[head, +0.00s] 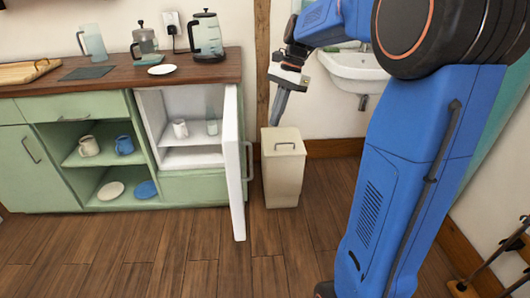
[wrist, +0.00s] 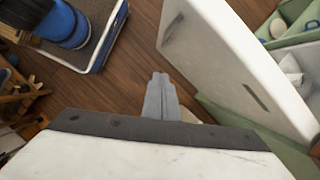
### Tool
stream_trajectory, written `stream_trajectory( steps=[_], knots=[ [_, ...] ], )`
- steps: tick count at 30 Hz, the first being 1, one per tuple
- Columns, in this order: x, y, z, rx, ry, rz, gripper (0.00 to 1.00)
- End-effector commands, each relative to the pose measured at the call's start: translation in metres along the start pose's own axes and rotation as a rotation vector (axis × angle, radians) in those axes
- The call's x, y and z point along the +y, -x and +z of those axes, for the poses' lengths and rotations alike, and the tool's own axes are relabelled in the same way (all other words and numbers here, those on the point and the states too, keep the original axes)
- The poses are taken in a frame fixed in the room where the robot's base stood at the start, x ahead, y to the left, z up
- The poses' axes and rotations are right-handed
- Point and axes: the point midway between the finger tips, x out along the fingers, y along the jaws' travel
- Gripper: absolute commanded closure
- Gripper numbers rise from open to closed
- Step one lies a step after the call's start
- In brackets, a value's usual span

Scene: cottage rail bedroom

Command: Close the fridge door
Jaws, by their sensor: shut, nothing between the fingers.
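The fridge (head: 190,103) is a white compartment built into the green cabinet, with a mug and a glass on its shelf. Its white door (head: 233,165) stands wide open, swung out toward the room, with a handle on its right face. In the wrist view the door (wrist: 225,65) stands just beyond my gripper, to the right. My gripper (head: 278,119) is shut and empty. In the head view it points down, right of the door and above the cream bin. Its closed fingers show in the wrist view (wrist: 160,80), apart from the door as far as I can tell.
A cream bin (head: 283,175) with a lid handle stands right of the door. A white sink (head: 355,72) hangs on the wall behind my arm. A wooden counter (head: 120,80) carries a kettle, jug and plate. The wooden floor (head: 150,250) in front is clear.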

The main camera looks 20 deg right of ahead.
Motion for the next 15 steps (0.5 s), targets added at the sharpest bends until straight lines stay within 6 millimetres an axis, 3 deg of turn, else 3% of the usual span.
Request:
stream_trajectory(
  steps=[8,15],
  knots=[
    [-0.007,-0.009,-0.005,-0.019,-0.036,0.007,1.0],
    [-0.006,-0.047,-0.004,-0.018,-0.034,0.009,1.0]
  ],
)
